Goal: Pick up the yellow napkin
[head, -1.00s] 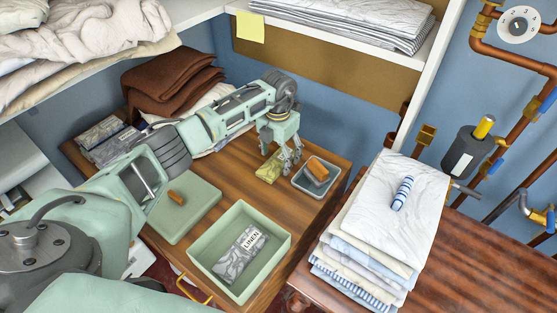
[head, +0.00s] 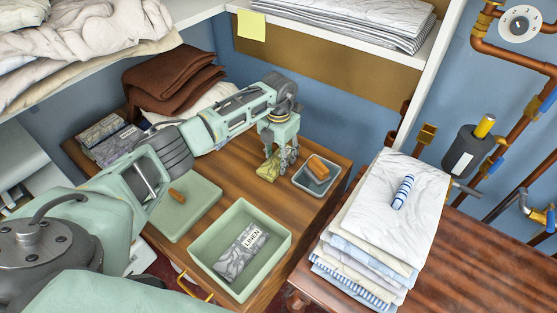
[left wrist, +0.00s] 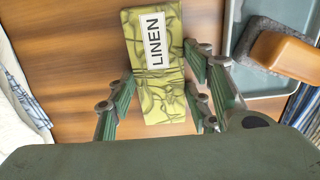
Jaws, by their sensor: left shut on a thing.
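The yellow napkin (head: 268,172) is at the back of the wooden table, left of the small grey tray. In the left wrist view the yellow napkin (left wrist: 158,100) has a dark wavy pattern and a white LINEN label. My left gripper (head: 282,163) points down and is shut on the napkin. In the left wrist view its fingers (left wrist: 157,90) stand on both sides of the napkin. I cannot tell whether the napkin is clear of the table. My right gripper is not in view.
The grey tray (head: 305,186) holds a brown-orange block (head: 319,168) close to the left gripper. A green box (head: 279,244) holds a grey LINEN packet (head: 241,253). A green lid (head: 190,213) lies beside it. Folded linens (head: 385,225) are stacked at right.

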